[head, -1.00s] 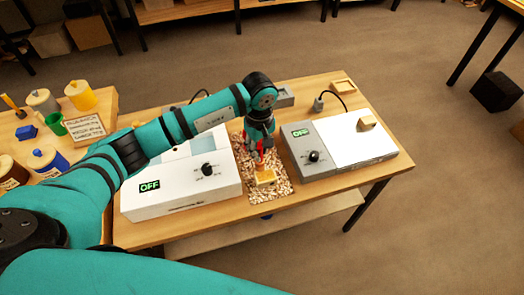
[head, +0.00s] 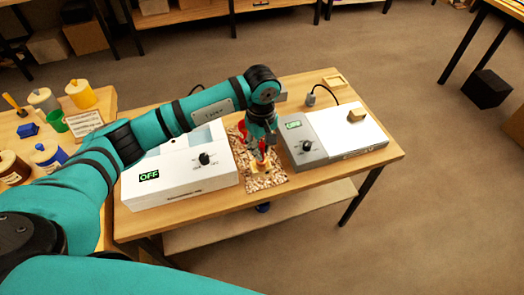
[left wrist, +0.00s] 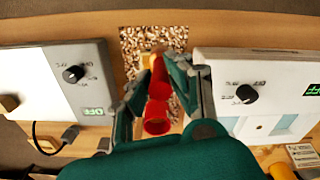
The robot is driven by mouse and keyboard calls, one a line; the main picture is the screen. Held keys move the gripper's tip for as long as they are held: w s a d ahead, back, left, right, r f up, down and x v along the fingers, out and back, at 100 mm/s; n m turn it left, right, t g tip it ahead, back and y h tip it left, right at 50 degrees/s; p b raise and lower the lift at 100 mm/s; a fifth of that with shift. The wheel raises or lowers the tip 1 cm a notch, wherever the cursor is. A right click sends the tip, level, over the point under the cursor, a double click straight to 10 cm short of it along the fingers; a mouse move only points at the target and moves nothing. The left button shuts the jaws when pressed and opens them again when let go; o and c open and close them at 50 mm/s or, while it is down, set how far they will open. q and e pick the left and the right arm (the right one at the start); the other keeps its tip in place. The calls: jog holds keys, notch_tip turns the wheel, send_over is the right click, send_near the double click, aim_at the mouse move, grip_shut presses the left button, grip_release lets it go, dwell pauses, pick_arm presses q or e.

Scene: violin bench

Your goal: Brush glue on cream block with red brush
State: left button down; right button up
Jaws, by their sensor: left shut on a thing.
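My left gripper (head: 262,146) is shut on the red brush (left wrist: 158,90), low over the speckled mat at the middle of the bench. The block also shows in the left wrist view (left wrist: 147,60), just beyond the brush's far end. The fingers and brush partly hide it, and I cannot tell whether the bristles touch it. Any glue on it is too small to make out. My right gripper is out of view.
A white device (head: 180,180) reading OFF stands left of the mat (head: 262,184). A grey-and-white device (head: 305,145), also reading OFF, stands close on the right with a tan block (head: 357,115) on it. Jars and a green cup (head: 56,121) stand at the far left.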

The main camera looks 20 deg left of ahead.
pick_arm(q)
jog(key=shift+w+a+r+p, duration=0.1)
jog(key=shift+r+p, duration=0.05)
jog(key=shift+r, duration=0.3)
jog(key=shift+w+a+r+p, duration=0.1)
jog(key=shift+r+p, duration=0.05)
jog(key=shift+r, duration=0.25)
jog(key=shift+s+d+r+p, duration=0.15)
jog(key=shift+r+p, duration=0.15)
jog(key=shift+r, duration=1.25)
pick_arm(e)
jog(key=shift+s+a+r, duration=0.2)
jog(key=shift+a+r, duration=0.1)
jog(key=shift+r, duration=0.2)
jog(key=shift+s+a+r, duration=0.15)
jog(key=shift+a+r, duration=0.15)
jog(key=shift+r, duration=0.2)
